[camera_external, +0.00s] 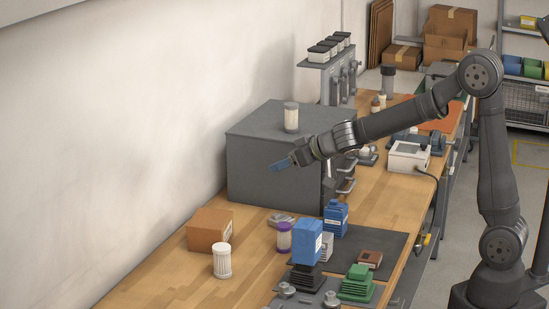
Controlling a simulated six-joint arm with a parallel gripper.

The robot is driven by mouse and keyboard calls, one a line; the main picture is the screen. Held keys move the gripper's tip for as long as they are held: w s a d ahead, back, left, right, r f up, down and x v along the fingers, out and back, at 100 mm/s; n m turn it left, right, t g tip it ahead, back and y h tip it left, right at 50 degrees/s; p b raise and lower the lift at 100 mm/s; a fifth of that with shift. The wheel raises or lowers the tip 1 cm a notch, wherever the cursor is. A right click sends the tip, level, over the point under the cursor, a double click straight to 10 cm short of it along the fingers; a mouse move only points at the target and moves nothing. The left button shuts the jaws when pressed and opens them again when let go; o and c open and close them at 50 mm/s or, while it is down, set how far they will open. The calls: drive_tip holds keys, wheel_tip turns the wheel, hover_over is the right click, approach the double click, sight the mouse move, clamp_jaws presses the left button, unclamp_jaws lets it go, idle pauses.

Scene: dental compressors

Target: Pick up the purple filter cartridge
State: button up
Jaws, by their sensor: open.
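The purple filter cartridge (284,238) is a small upright cylinder with purple ends and a pale middle. It stands on the wooden bench, just left of a tall blue block-shaped item. My gripper (277,165) is in front of the grey cabinet, well above the cartridge and slightly to its left in the picture. It points left, and its blue-grey fingertips look small. It appears empty and apart from everything.
A white cartridge (222,260) and a cardboard box (209,229) stand left of the purple one. A blue item (307,242), a blue bottle (335,218) and a green part (357,284) crowd its right. Another white cartridge (291,117) stands on the grey cabinet (262,165).

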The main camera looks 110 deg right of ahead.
drive_tip(key=s+a+n+t+y, duration=0.1)
drive_tip(key=s+a+n+y, duration=0.1)
drive_tip(key=a, duration=0.4)
drive_tip(key=g+y, duration=0.1)
drive_tip(key=y, duration=0.1)
approach(285, 225)
drive_tip(key=shift+n, duration=0.4)
drive_tip(key=x, duration=0.5)
drive_tip(key=shift+s+d+f, duration=0.15)
drive_tip(key=shift+d+f, duration=0.1)
drive_tip(key=shift+f, duration=0.25)
drive_tip(key=shift+x, duration=2.6)
drive_tip(key=shift+a, duration=0.1)
drive_tip(key=c, duration=1.1)
drive_tip(key=shift+r, duration=0.4)
